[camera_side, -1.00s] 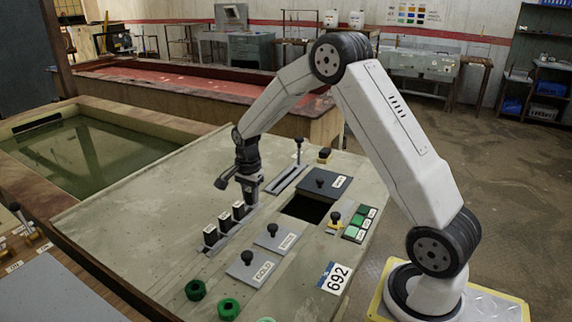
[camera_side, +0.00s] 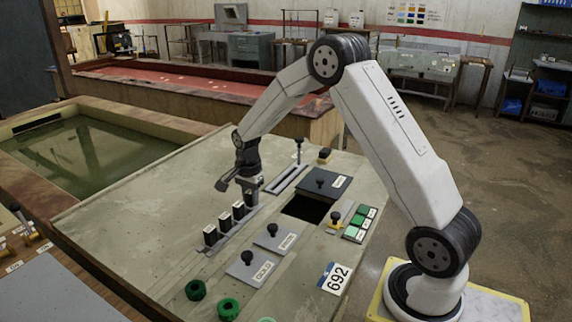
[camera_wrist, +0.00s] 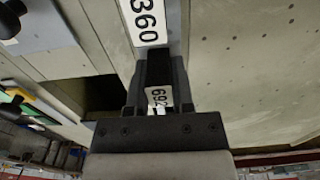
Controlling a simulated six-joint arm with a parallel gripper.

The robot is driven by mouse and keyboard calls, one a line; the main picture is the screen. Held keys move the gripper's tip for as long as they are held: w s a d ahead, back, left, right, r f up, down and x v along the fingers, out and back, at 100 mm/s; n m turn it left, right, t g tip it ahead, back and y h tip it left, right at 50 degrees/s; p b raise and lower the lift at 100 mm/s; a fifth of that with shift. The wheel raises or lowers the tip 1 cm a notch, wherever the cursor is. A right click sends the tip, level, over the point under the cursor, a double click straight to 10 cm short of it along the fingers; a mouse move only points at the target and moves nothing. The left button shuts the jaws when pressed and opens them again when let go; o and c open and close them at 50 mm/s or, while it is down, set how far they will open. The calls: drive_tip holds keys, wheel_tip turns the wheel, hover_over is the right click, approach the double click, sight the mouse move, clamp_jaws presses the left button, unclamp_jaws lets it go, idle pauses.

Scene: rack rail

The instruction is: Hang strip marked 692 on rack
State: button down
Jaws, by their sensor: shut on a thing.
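My gripper (camera_wrist: 157,92) is shut on a dark strip with a white label reading 692 (camera_wrist: 158,98). In the side view my gripper (camera_side: 250,190) points down just above the far end of a grey rail (camera_side: 236,229). Several dark strips with white labels (camera_side: 210,235) stand upright along this rail, nearer the camera. In the wrist view, a strip label reading 360 (camera_wrist: 145,20) is just ahead of the jaws. My gripper hides the held strip in the side view, so I cannot tell whether it touches the rail.
Grey knobbed plates (camera_side: 250,270), a square opening (camera_side: 306,208), a dark knobbed lid (camera_side: 325,182) and green rings (camera_side: 195,290) are right of or near the rail. The table left of the rail is clear.

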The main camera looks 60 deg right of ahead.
drive_tip(key=shift+f, duration=0.4)
idle(0.5)
drive_tip(key=shift+c, duration=2)
unclamp_jaws()
drive_tip(key=shift+r, duration=0.1)
drive_tip(key=shift+r, duration=3.4)
